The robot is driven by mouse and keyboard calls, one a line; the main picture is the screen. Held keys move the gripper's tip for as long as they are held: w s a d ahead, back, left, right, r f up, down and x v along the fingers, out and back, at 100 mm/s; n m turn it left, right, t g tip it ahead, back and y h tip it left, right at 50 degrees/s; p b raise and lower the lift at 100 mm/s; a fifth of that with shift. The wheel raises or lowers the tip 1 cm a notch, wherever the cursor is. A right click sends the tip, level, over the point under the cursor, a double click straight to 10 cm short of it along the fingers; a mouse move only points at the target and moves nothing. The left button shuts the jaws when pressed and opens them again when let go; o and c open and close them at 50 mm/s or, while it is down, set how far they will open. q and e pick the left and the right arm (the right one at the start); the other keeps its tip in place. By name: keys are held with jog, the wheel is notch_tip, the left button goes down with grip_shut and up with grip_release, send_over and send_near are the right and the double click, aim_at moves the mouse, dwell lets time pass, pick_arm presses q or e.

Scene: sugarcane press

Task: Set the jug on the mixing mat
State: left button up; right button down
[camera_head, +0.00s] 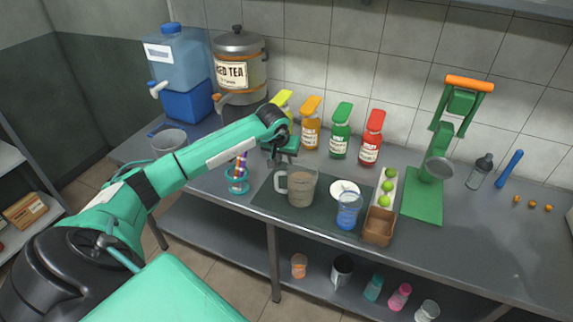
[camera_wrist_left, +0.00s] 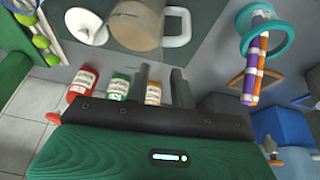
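The jug (camera_head: 301,185) is clear with brownish contents and stands upright on the dark mixing mat (camera_head: 322,216), left of its middle. Its handle points left in the head view. In the left wrist view the jug (camera_wrist_left: 138,28) is at the top, with its pale handle on the right. My left gripper (camera_head: 283,158) is just behind and above the jug, apart from it. In the left wrist view its two dark fingers (camera_wrist_left: 161,78) are spread with nothing between them. My right gripper is in no view.
A blue cup (camera_head: 348,211) and white dish (camera_head: 344,187) are right of the jug. A teal holder with straws (camera_head: 237,182) is left. Syrup bottles (camera_head: 340,140) stand behind. A lime tray (camera_head: 387,187), brown box (camera_head: 379,227) and green press (camera_head: 424,205) are further right.

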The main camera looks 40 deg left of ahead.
pick_arm(q)
jog(key=b+v, duration=0.1)
jog(key=v, duration=0.6)
jog(key=shift+s+r, duration=0.2)
jog(key=shift+r, duration=0.15)
jog(key=shift+d, duration=0.1)
